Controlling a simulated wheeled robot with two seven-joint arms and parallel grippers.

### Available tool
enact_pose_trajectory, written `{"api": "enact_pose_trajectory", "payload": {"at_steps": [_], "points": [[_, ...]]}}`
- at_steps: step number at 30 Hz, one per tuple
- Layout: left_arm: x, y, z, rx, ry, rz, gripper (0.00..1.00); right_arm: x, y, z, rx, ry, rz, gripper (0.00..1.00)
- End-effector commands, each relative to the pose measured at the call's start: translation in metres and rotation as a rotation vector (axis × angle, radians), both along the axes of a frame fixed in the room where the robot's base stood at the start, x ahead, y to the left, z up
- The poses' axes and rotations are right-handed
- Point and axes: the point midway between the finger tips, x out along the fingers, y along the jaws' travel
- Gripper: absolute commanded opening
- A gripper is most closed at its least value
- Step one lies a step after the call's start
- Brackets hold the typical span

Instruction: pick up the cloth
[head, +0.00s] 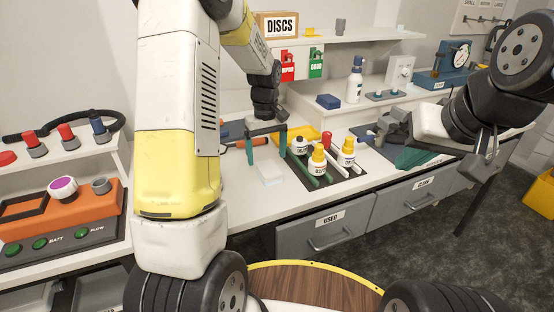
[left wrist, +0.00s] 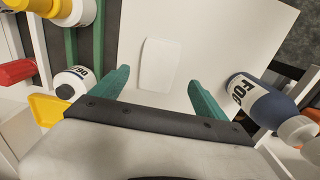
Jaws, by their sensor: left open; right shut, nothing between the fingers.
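A small white cloth (head: 269,173) with rounded corners lies flat on the white bench top in the head view. It also shows in the left wrist view (left wrist: 158,64), lying just beyond and between the fingertips. My left gripper (head: 267,147) is open, with its two green fingers pointing down above the bench by the cloth's far edge. In the left wrist view the gap between its fingers (left wrist: 159,80) is empty and lined up with the cloth. My right gripper (head: 416,158) is shut and empty at the right, well away from the cloth.
A bottle marked FOG (left wrist: 258,104) is close to one finger in the left wrist view. A yellow tray (head: 306,133) lies behind. The bench in front of the cloth is clear.

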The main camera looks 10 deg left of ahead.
Motion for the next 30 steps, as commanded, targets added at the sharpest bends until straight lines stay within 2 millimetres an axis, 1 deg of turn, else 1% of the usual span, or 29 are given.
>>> {"api": "enact_pose_trajectory", "payload": {"at_steps": [6,9,12,18,20,21,23,24,26,28,29,30], "points": [[0.000,-0.005,-0.033,-0.001,0.003,-0.002,0.85,0.000,0.000,0.000,0.000,0.000,0.000,0.00],[0.000,-0.004,-0.044,0.000,0.001,-0.002,0.85,0.000,0.000,0.000,0.000,0.000,0.000,0.00],[0.001,-0.004,-0.048,0.000,-0.001,-0.001,0.85,0.000,0.000,0.000,0.000,0.000,0.000,0.00],[0.001,-0.004,-0.048,0.000,-0.001,-0.002,0.85,0.000,0.000,0.000,0.000,0.000,0.000,0.00],[0.001,-0.004,-0.048,0.000,-0.001,-0.002,0.73,0.000,0.000,0.000,0.000,0.000,0.000,0.00],[0.001,-0.004,-0.048,0.000,-0.001,-0.002,0.65,0.000,0.000,0.000,0.000,0.000,0.000,0.00],[0.001,-0.004,-0.047,0.000,-0.001,-0.002,0.53,0.000,0.000,0.000,0.000,0.000,0.000,0.00],[0.001,-0.004,-0.047,-0.001,-0.002,-0.002,0.45,0.000,0.000,0.000,0.000,0.000,0.000,0.00],[0.001,-0.004,-0.047,-0.001,-0.002,-0.002,0.34,0.000,0.000,0.000,0.000,0.000,0.000,0.00],[0.001,-0.004,-0.047,-0.001,-0.002,-0.002,0.20,0.000,0.000,0.000,0.000,0.000,0.000,0.00],[0.001,-0.004,-0.047,-0.001,-0.002,-0.002,0.18,0.000,0.000,0.000,0.000,0.000,0.000,0.00],[0.001,-0.004,-0.047,-0.001,-0.002,-0.002,0.18,0.000,0.000,0.000,0.000,0.000,0.000,0.00]]}}
